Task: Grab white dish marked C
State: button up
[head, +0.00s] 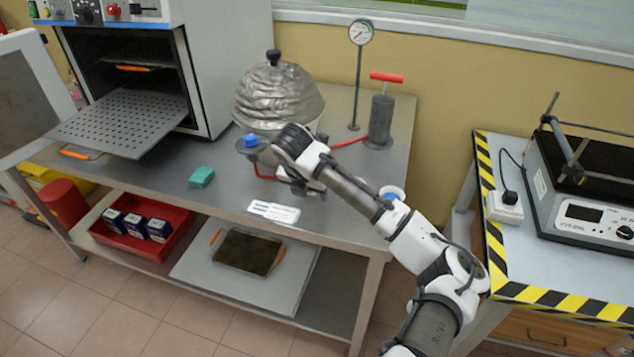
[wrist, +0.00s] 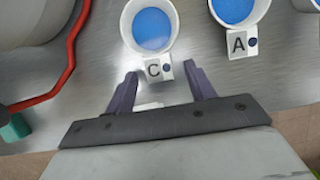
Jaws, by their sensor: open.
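The white dish marked C (wrist: 150,27) shows in the wrist view at the top centre. It holds blue stuff, and its tag with the letter C (wrist: 158,71) faces my gripper. My gripper (wrist: 160,76) is open and empty, its two purple fingers either side of the tag and just short of the dish. A second white dish marked A (wrist: 239,10) stands to the right of C, also with blue in it. In the head view my gripper (head: 300,183) is over the steel table, and my arm hides dish C there.
The steel table (head: 215,175) carries a silver dome (head: 278,92), a grey cylinder pump with red handle (head: 381,115), a gauge (head: 360,34) and a green block (head: 202,177). A red hose (wrist: 66,75) runs left of dish C. Another white dish (head: 394,192) shows beside my arm.

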jog(key=shift+c, duration=0.4)
jog(key=c, duration=1)
jog(key=shift+r, duration=0.1)
